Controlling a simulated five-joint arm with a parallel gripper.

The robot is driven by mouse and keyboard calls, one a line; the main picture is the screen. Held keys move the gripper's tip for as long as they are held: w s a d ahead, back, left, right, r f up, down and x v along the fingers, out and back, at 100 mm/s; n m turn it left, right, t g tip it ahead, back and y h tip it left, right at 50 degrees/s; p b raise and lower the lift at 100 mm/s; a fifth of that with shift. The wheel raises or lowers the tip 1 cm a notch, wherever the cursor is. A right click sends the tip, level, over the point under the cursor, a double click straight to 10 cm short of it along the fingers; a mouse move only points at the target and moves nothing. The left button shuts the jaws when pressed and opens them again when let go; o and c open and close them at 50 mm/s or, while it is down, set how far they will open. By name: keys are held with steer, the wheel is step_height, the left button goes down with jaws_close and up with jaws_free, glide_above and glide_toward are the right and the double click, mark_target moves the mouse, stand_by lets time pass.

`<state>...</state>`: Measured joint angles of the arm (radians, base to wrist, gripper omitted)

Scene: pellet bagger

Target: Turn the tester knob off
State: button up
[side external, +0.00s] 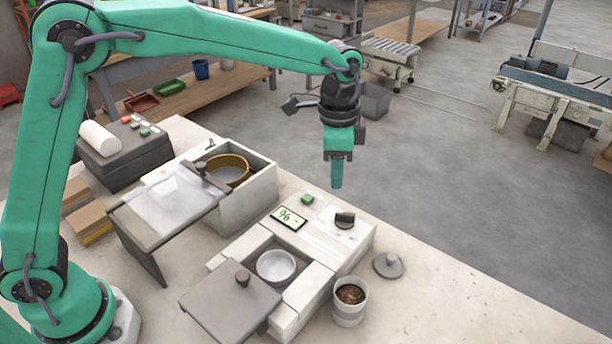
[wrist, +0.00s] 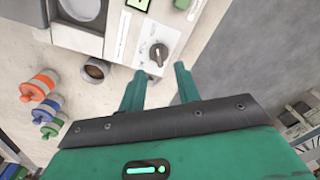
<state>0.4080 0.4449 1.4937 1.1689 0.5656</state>
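The tester is a white box (side external: 322,248) on the bench, with a lit percent display (side external: 288,218) and a green button (side external: 308,199) on top. Its dark knob (side external: 345,220) sits on a white plate at the right end of the top. In the wrist view the knob (wrist: 158,53) lies just beyond the fingertips, roughly between them. The knob's setting cannot be read. My gripper (side external: 336,186) points down above the tester, apart from the knob. In the wrist view my gripper (wrist: 159,71) has its two fingers spread, with nothing between them.
A white dish (side external: 276,262) sits in the tester's open well, its grey lid (side external: 230,302) tilted up in front. A pellet cup (side external: 349,302) and a loose grey lid (side external: 388,265) stand beside it. A second open box (side external: 250,200) holds a brass ring.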

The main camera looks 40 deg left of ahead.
mark_target(345, 213)
steer(key=shift+w+d+f+m, duration=0.2)
steer(key=shift+w+d+f, duration=0.05)
steer(key=shift+d+f, duration=0.35)
steer(key=shift+w+d+f+m, duration=0.2)
steer(key=shift+d+f, duration=0.25)
steer(key=shift+d, duration=0.1)
steer(key=shift+f, duration=3.9)
jaws_close()
